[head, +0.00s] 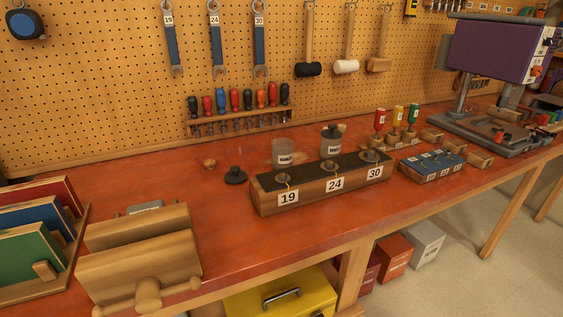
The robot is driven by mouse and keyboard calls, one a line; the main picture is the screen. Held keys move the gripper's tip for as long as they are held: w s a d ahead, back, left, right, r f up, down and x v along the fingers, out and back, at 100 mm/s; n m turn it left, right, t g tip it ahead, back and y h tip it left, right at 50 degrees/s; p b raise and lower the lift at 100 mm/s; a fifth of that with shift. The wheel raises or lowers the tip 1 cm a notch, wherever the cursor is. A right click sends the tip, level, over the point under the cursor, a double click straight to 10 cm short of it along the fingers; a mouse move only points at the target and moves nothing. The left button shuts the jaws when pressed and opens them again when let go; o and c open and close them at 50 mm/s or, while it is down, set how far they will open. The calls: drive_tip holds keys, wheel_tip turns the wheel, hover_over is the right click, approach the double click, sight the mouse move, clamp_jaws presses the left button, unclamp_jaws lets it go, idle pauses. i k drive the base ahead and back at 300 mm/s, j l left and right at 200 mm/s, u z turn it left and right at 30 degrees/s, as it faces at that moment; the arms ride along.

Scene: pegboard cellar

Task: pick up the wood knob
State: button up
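A small light-brown round piece, which looks like the wood knob (209,163), sits on the red-brown workbench (215,215) towards its back edge. It is small in the head view, so its exact shape is hard to tell. Nothing touches it. A black knob-like piece (235,176) stands apart from it, to the right and a little nearer. My gripper does not show in the head view.
A wooden block with labels 19, 24 and 30 (312,195) stands right of the knobs, jars (283,152) behind it. A wooden vise (140,258) and upright coloured boards (35,250) fill the left. Screwdrivers (234,100) hang behind. The bench between vise and block is clear.

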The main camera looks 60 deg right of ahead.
sight(210, 164)
drive_tip(key=i+z, duration=0.35)
drive_tip(key=i, duration=0.15)
drive_tip(key=i+j+z, duration=0.35)
drive_tip(key=i, duration=0.15)
